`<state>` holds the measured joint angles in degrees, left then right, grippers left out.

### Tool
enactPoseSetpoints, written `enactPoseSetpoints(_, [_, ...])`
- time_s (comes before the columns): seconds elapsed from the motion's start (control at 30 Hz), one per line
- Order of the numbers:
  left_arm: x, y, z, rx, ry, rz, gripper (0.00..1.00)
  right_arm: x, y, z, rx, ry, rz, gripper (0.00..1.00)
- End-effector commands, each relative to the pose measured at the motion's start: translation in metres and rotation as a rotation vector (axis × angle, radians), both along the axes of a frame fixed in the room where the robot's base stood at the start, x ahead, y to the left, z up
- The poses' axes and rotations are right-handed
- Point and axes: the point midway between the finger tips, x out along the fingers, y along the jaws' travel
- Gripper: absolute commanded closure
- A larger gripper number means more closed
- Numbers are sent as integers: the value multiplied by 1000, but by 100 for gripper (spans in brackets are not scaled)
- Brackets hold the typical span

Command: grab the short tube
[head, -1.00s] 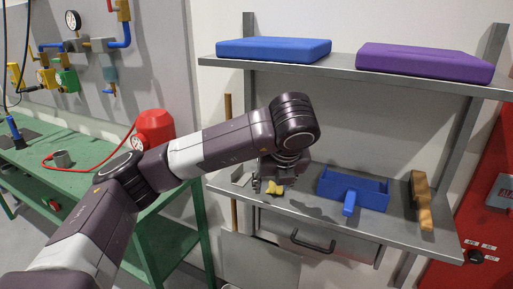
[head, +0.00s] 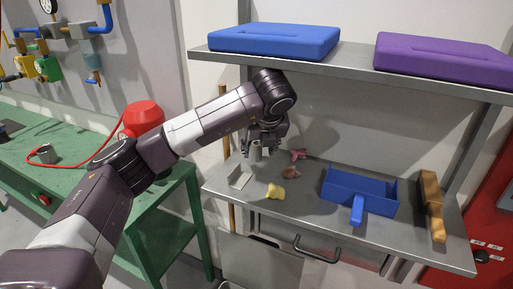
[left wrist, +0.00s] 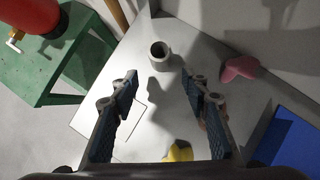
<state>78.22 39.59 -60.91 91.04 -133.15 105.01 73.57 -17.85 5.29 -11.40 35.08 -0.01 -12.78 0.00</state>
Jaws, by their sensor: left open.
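A short grey tube (left wrist: 159,55) stands upright on the metal shelf, its dark open end showing in the left wrist view. It lies beyond my left gripper (left wrist: 160,92), roughly centred between the fingers and apart from them. The fingers are spread open with nothing between them. In the head view the left gripper (head: 267,138) hangs over the back left of the lower shelf, and the tube (head: 255,152) shows partly below it. My right gripper is not in view.
The upper shelf (head: 355,63) overhangs.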

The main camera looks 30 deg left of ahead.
Motion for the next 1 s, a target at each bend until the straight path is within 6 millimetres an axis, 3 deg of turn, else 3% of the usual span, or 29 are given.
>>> enactPoseSetpoints(0.27, [24,18,3,-1,1,2,57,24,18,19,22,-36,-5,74])
enactPoseSetpoints(0.5, [37,28,-21,-1,2,1,57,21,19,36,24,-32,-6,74])
enactPoseSetpoints(0.8, [39,29,-27,-1,-2,-1,57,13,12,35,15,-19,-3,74])
enactPoseSetpoints(1.0, [39,29,-26,-1,-1,-1,79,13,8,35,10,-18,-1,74])
